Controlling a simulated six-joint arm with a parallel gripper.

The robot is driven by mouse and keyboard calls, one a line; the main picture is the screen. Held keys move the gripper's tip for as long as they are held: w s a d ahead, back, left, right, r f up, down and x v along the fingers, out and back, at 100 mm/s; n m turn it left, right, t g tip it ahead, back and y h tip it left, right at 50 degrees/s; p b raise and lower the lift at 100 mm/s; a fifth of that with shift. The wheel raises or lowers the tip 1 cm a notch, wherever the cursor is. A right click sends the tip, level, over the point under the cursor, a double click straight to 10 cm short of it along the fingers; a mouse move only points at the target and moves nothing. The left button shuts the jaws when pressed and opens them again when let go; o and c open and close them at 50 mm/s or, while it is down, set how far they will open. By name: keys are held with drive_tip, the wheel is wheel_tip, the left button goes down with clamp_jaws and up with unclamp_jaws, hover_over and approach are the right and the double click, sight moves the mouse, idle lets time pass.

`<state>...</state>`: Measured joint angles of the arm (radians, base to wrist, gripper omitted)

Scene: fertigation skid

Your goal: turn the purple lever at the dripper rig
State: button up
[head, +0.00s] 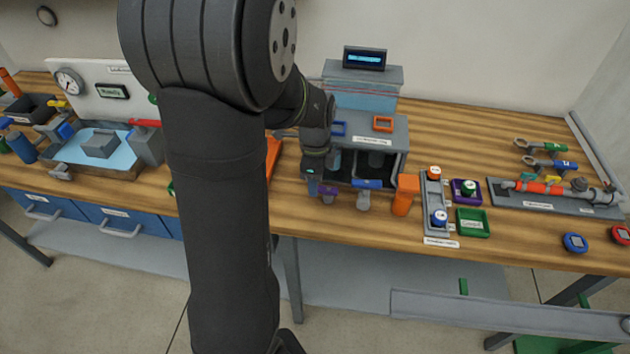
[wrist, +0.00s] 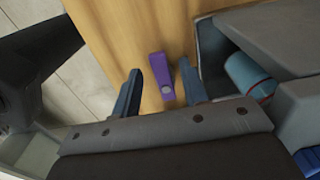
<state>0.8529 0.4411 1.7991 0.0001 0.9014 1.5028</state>
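The purple lever (wrist: 160,72) shows in the wrist view against the wooden bench, with a grey round spot near its lower end. In the head view the purple lever (head: 328,191) is small, at the front of the grey dripper rig (head: 397,133). My gripper (wrist: 160,68) is open, and its two blue-grey fingers appear on either side of the lever in the wrist view, with gaps on both sides. In the head view my gripper (head: 313,182) is just left of the lever, partly hidden by my wrist. How far the fingertips are above the lever is hard to tell.
A blue-topped lever (head: 366,185) and an orange block (head: 405,195) stand to the right of the purple lever. A blue-grey cylinder (wrist: 248,76) lies inside the rig, close to my right finger. The bench edge and floor are at left in the wrist view.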

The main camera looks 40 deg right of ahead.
drive_tip(key=shift+f, duration=0.5)
drive_tip(key=shift+c, duration=0.2)
clamp_jaws()
drive_tip(key=shift+s+a+n, duration=0.2)
drive_tip(key=shift+s+n, duration=0.05)
drive_tip(key=shift+n, duration=0.75)
drive_tip(key=shift+s+a+n, duration=0.15)
drive_tip(key=shift+s+n, duration=0.1)
drive_tip(key=shift+n, duration=0.75)
drive_tip(key=shift+o, duration=0.2)
unclamp_jaws()
